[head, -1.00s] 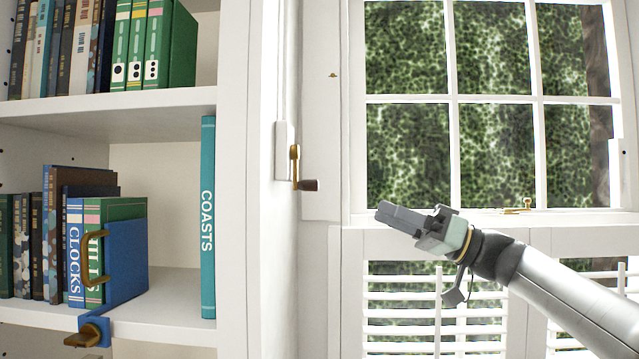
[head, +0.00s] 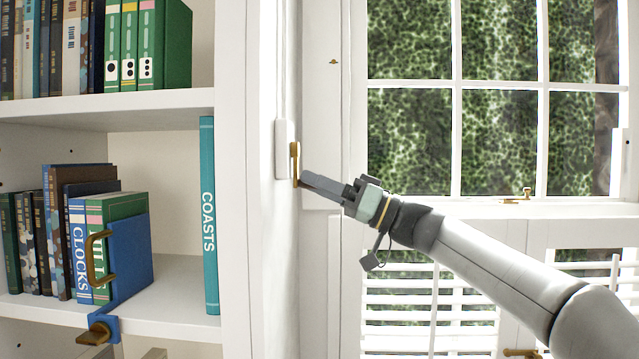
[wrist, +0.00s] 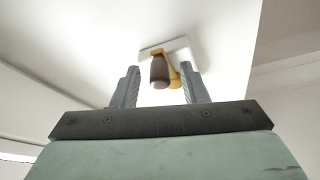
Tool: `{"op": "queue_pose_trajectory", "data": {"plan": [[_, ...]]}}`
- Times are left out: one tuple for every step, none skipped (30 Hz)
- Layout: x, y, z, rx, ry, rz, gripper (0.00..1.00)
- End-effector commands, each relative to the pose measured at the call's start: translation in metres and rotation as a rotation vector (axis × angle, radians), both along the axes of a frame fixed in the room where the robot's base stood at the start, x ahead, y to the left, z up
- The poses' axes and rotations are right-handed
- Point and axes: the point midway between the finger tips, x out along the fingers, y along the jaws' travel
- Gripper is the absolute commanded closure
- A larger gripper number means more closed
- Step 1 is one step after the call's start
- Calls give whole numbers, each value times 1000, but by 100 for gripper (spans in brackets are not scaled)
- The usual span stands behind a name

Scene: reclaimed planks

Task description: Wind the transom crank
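The transom crank is a brass arm (head: 295,160) on a white plate (head: 281,150), fixed to the white wall between bookshelf and window. The arm hangs down, and its dark brown knob is hidden behind my fingers in the head view. In the wrist view the knob (wrist: 159,72) shows between the fingers, with the brass arm (wrist: 173,76) behind it. My gripper (head: 308,182) reaches in from the right at the crank's lower end. Its fingers are open, one on each side of the knob, with visible gaps; contact is not seen.
The white bookshelf (head: 234,200) stands at left with books and a teal COASTS book (head: 208,215). A blue bookend (head: 135,265) with brass handle stands on the lower shelf. The window (head: 500,140) and louvred shutters (head: 400,315) lie at right, with a brass latch (head: 517,197).

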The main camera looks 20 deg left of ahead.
Motion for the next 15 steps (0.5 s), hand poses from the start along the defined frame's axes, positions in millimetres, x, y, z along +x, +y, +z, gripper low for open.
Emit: {"op": "queue_pose_trajectory", "data": {"plan": [[0, 0, 0, 0, 0, 0, 60], [0, 0, 0, 0, 0, 0, 63], [0, 0, 0, 0, 0, 0, 74], [0, 0, 0, 0, 0, 0, 82], [0, 0, 0, 0, 0, 0, 91], [0, 0, 0, 0, 0, 0, 100], [0, 0, 0, 0, 0, 0, 100], [0, 0, 0, 0, 0, 0, 100], [0, 0, 0, 0, 0, 0, 100], [0, 0, 0, 0, 0, 0, 100], [0, 0, 0, 0, 1, -1, 100], [0, 0, 0, -1, 3, 0, 100], [-1, -1, 0, -1, 6, -1, 100], [-1, -1, -1, -2, 9, -1, 100], [-1, -1, -1, -4, 16, 0, 100]]}}
